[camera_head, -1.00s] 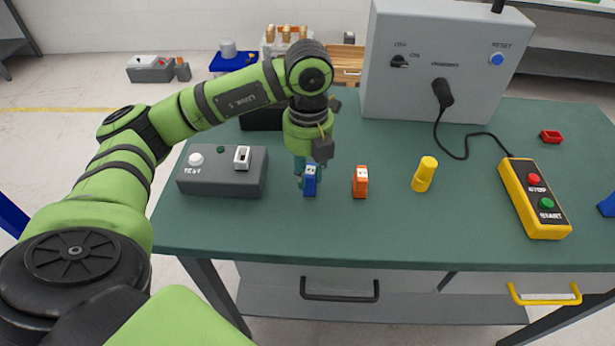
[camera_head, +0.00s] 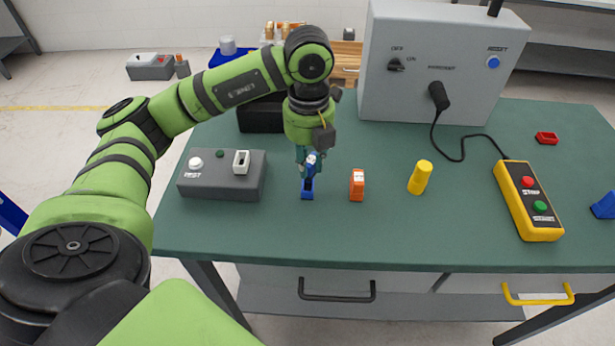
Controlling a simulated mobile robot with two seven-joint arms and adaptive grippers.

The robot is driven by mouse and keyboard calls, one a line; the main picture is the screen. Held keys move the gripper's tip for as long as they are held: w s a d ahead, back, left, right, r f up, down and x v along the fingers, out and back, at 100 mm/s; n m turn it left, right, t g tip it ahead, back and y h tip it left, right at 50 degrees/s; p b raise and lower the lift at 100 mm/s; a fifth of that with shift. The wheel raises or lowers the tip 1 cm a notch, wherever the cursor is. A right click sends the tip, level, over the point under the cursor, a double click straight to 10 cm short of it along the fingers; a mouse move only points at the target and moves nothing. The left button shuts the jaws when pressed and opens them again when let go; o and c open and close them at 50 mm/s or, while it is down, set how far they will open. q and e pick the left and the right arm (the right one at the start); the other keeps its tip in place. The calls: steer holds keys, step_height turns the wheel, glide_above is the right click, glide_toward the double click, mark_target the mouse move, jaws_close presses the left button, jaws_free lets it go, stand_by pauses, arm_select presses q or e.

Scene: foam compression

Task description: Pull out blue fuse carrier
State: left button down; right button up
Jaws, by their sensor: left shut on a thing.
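The blue fuse carrier (camera_head: 311,167) is in the fingers of my left gripper (camera_head: 309,158), which points down over the table. Its white-marked top shows between the fingertips, and it looks tilted. Just below it the blue fuse holder base (camera_head: 307,190) stands on the green table, with a dark opening on its upper side. The carrier is raised at the base; I cannot tell whether its lower end still touches it. My right gripper is not in view.
An orange fuse unit (camera_head: 357,185) and a yellow cylinder (camera_head: 420,178) stand to the right. A grey TEST box (camera_head: 222,176) stands to the left. A grey cabinet (camera_head: 440,65) is behind, cabled to a yellow START/STOP box (camera_head: 528,200). The table (camera_head: 400,235) is clear in front.

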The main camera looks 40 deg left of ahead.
arm_select(q)
steer(key=shift+s+r, duration=0.15)
steer(key=shift+r, duration=0.35)
steer(key=shift+r+p, duration=0.9)
